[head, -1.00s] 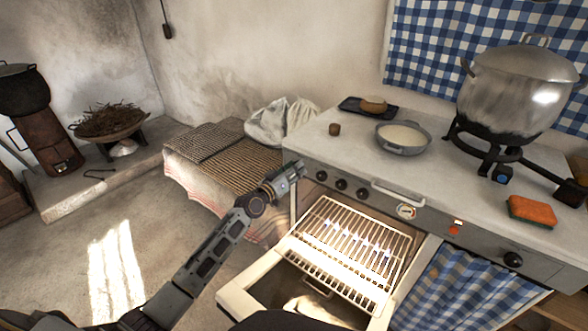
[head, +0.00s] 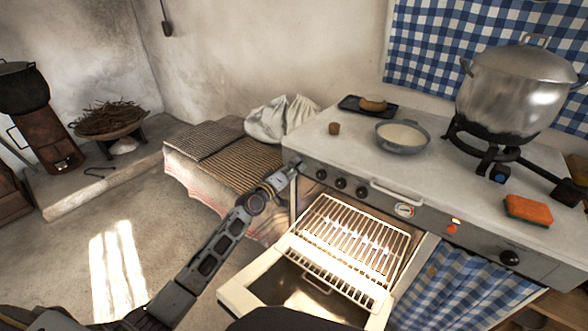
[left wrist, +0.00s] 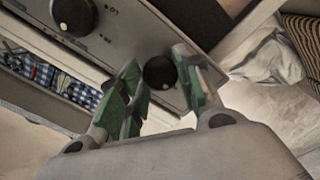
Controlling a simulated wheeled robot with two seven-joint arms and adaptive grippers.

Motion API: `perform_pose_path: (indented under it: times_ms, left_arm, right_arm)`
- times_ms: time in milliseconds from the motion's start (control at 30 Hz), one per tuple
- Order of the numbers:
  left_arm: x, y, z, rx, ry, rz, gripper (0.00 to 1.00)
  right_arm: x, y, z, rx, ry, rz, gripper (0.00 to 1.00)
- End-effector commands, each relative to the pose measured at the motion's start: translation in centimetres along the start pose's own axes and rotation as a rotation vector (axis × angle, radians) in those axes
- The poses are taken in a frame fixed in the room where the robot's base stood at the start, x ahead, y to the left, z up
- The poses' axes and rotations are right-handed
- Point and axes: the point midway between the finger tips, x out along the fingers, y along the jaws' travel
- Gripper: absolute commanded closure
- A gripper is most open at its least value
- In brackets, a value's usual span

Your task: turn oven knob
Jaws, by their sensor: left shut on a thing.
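The oven (head: 380,210) has a pale front panel with a row of dark knobs. Three of them, including the middle oven knob (head: 341,183), show clear of my gripper. My left gripper (head: 290,172) is at the left end of this panel. In the left wrist view, its green-padded fingers (left wrist: 165,90) are shut on a black oven knob (left wrist: 160,72) near the panel's end. In the head view this knob is hidden behind the gripper. A second black knob (left wrist: 73,15) shows beside it in the wrist view. My right gripper is not in view.
The oven door (head: 255,290) is open, with a wire rack (head: 345,240) over it. A bowl (head: 402,137), a large pot (head: 515,90) and an orange sponge (head: 528,210) stand on the top. A low bench with woven mats (head: 230,160) is to the left.

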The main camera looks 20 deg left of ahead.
Motion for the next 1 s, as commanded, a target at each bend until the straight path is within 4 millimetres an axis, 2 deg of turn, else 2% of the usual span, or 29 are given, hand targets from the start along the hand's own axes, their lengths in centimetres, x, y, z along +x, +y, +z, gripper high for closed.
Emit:
perform_pose_path:
  times_ms: [233,267,400,767,1000]
  left_arm:
    - [-0.01,-0.05,-0.08,0.001,0.001,-0.001,0.90]
    - [-0.01,-0.05,-0.08,0.001,0.001,-0.001,0.62]
    - [-0.01,-0.04,-0.06,0.002,0.001,-0.001,0.44]
    - [-0.05,-0.02,-0.02,0.002,0.000,0.000,0.44]
    - [-0.76,-0.05,-0.02,0.002,0.001,0.000,0.44]
  right_arm:
    - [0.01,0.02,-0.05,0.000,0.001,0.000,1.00]
    - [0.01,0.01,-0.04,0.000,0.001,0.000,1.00]
    - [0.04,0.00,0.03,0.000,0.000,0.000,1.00]
    - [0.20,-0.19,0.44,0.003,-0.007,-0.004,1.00]
    - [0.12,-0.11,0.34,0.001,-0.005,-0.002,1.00]
